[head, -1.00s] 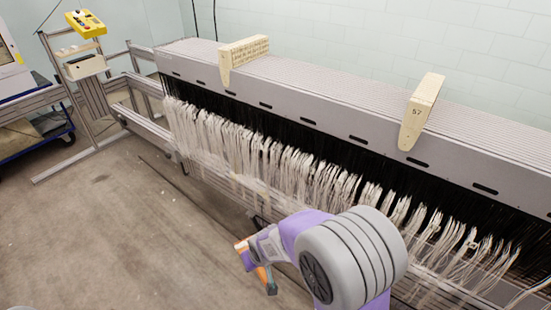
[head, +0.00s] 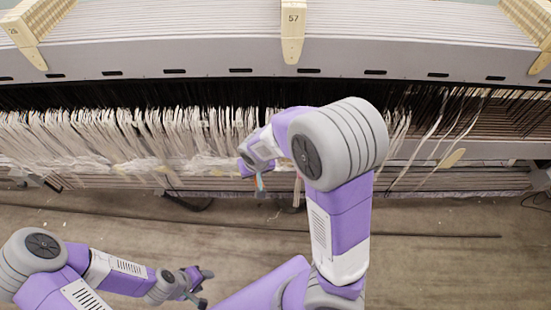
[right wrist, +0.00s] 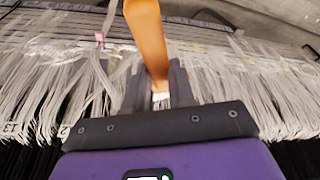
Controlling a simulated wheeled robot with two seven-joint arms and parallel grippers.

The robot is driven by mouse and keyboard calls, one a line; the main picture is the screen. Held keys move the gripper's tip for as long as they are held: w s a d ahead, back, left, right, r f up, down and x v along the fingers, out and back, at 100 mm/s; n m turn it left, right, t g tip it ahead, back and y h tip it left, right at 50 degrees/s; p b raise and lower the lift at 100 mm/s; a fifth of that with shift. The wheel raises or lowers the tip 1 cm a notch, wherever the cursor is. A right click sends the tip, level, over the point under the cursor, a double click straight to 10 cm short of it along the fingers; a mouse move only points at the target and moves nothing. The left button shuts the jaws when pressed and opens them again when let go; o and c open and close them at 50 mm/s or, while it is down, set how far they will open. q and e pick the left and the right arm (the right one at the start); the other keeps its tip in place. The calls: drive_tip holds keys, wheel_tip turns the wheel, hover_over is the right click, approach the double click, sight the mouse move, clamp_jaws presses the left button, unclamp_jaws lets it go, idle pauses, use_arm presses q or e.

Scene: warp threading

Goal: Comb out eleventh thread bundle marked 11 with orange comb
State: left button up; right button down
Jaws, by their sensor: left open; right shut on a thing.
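The orange comb (right wrist: 147,40) rises between the fingers of my right gripper (right wrist: 158,92), which is shut on it. In the head view the right gripper (head: 261,182) is in front of the hanging threads, and the comb is mostly hidden there. White thread bundles (head: 85,135) hang in a row below the grey beam; they also show on both sides of the comb in the right wrist view (right wrist: 245,95). I cannot read a mark 11 on any bundle. I cannot tell whether the comb touches threads. My left gripper (head: 203,287) is open and empty, low over the floor.
The long grey beam (head: 190,57) runs across the back. Pale wooden blocks, one marked 57 (head: 293,30), sit on it. Metal rails (head: 455,180) run below the threads. The concrete floor (head: 440,265) in front is clear.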

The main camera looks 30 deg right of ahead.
drive_tip(key=w+d+m+g+p, duration=0.1)
drive_tip(key=w+d+m, duration=0.3)
drive_tip(key=w+d, duration=0.4)
drive_tip(key=shift+d+f+g+p, duration=0.2)
drive_tip(key=shift+d+g+p, duration=0.2)
drive_tip(key=shift+d, duration=0.85)
drive_tip(key=shift+w+d, duration=0.35)
drive_tip(key=shift+w, duration=0.2)
idle(0.3)
